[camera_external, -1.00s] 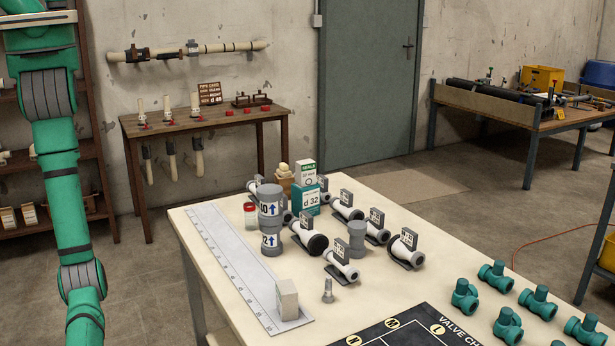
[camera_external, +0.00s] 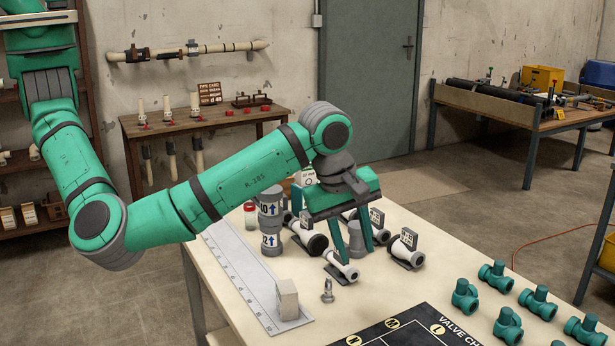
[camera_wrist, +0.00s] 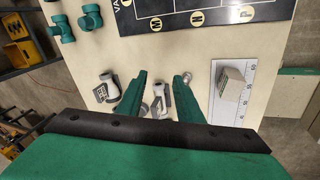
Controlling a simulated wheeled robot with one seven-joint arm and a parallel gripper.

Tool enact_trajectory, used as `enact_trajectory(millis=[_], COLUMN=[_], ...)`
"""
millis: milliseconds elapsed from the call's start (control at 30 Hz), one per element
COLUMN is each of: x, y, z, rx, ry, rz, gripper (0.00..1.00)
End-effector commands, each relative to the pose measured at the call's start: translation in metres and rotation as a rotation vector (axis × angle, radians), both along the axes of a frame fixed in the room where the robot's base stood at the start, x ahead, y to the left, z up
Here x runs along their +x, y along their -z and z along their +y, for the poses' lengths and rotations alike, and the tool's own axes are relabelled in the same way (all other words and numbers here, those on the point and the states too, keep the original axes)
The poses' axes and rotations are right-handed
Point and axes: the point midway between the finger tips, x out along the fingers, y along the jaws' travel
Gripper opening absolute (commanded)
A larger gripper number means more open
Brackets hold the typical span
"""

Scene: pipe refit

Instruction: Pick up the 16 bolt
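The bolt (camera_external: 327,290) is a small grey metal piece standing upright on the cream table, just right of the pale block on the ruler. In the wrist view the bolt (camera_wrist: 187,76) shows at the tip of the right-hand finger, partly hidden by it. My gripper (camera_external: 325,245) is above the table, behind the bolt and over the pipe fittings. Its green fingers (camera_wrist: 161,78) are spread apart, with nothing held between them. The bolt appears to be outside the middle of the finger gap. I cannot tell the exact height of the fingertips. Any number on the bolt is unreadable.
White pipe fittings with tags (camera_external: 405,248) and grey cylinders (camera_external: 270,215) crowd the table behind the bolt. A ruler (camera_external: 225,253) carries a pale block (camera_external: 287,299). A black valve chart (camera_external: 398,334) lies in front, with green valves (camera_external: 465,296) to the right.

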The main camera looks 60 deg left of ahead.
Motion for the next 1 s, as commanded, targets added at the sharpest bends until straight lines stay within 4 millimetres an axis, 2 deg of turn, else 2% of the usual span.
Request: enact_trajectory(millis=[33, 100, 267, 367, 700, 867, 1000], x=[-0.001, -0.006, -0.017, -0.020, -0.020, -0.019, -0.021], y=[0.000, 0.003, 0.007, 0.012, 0.057, 0.066, 0.081], z=[0.015, 0.031, 0.050, 0.054, 0.054, 0.055, 0.056], rx=[-0.018, -0.028, -0.048, -0.051, -0.050, -0.051, -0.050], ry=[-0.045, -0.089, -0.142, -0.151, -0.150, -0.151, -0.149], rz=[0.068, 0.154, 0.275, 0.301, 0.302, 0.300, 0.301], gripper=[0.33, 0.33, 0.33, 0.33, 0.33, 0.33, 0.33])
